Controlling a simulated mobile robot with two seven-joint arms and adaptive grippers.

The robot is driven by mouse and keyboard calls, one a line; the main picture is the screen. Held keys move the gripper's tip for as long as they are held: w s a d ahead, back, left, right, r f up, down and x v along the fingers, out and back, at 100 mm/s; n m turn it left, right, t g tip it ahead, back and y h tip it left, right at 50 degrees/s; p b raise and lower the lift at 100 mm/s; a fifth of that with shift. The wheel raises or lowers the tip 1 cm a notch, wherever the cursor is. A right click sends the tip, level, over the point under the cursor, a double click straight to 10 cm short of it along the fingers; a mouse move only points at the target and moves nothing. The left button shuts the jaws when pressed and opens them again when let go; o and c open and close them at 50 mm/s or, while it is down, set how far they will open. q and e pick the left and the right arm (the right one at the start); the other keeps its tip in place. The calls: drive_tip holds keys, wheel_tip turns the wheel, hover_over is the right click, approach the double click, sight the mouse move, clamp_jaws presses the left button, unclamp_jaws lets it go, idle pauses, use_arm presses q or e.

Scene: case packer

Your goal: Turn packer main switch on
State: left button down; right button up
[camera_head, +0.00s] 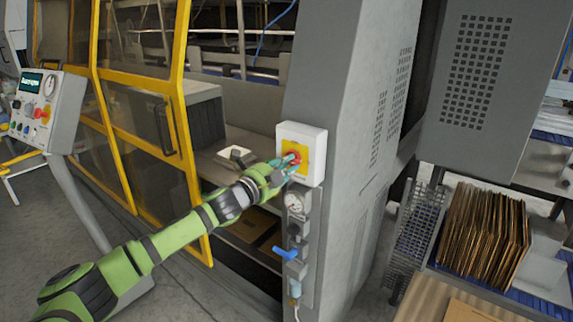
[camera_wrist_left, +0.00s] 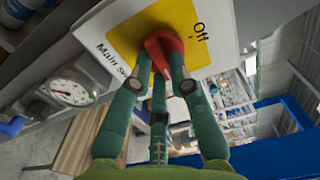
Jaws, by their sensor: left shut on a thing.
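The main switch is a red rotary knob (camera_wrist_left: 165,50) on a yellow plate (camera_wrist_left: 125,35) in a white box (camera_head: 315,145) fixed to the grey cabinet column. The plate reads "Off" and "Main sw…" in the left wrist view; the rest of the label is hidden. My left gripper (camera_head: 286,163) is shut on the red knob, with its green fingers on either side of it; it also shows in the left wrist view (camera_wrist_left: 158,75). My fingers hide part of the knob in the head view. My right gripper is not in view.
A pressure gauge (camera_head: 295,202) and a blue valve handle (camera_head: 284,253) sit just below the switch box. Yellow-framed guard doors (camera_head: 185,130) stand to the left. A control panel (camera_head: 47,105) stands at far left. Flat cartons (camera_head: 485,230) stand at the right.

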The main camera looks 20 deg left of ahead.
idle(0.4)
use_arm(q)
drive_tip(key=c, duration=1.1)
unclamp_jaws()
drive_tip(key=shift+c, duration=0.2)
drive_tip(key=v, duration=1.2)
